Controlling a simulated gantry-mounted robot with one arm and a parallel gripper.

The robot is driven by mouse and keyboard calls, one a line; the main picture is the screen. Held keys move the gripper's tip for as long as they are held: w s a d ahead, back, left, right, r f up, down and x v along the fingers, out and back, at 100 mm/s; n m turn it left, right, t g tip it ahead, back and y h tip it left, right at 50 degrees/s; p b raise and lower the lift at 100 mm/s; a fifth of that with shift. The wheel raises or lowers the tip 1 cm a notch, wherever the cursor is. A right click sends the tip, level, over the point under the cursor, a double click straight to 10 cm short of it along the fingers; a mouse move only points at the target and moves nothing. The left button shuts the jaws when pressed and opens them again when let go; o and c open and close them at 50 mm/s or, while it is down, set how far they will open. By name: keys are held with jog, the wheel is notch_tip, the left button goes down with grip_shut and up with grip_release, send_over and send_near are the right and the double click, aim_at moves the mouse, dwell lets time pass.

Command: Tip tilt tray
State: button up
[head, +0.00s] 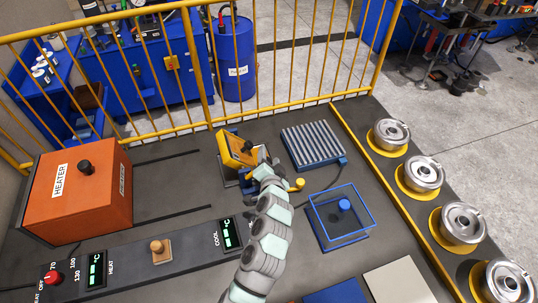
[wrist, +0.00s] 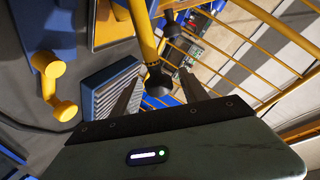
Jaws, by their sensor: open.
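The likely tilt tray is a yellow-framed tray (head: 236,150), tilted on a small stand at the middle of the bench, with a dark knob on it. Part of a yellow frame shows at the top of the wrist view (wrist: 110,25). A yellow rod with a black ball end (wrist: 158,80) lies between my fingertips in the wrist view. My gripper (head: 270,168) is at the tray's lower right side. It is open, with its two fingers apart (wrist: 158,92) on either side of the black ball. Whether they touch it I cannot tell. My arm hides part of the stand.
A ribbed blue-grey rack (head: 313,147) stands right of the tray. A yellow knobbed piece (head: 297,185) is close to my gripper. A blue open frame (head: 340,215), an orange heater (head: 78,192) and several round metal moulds (head: 423,173) surround it. A yellow railing (head: 210,110) runs behind.

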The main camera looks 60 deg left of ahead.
jog(key=v, duration=0.9)
jog(key=shift+w, duration=0.1)
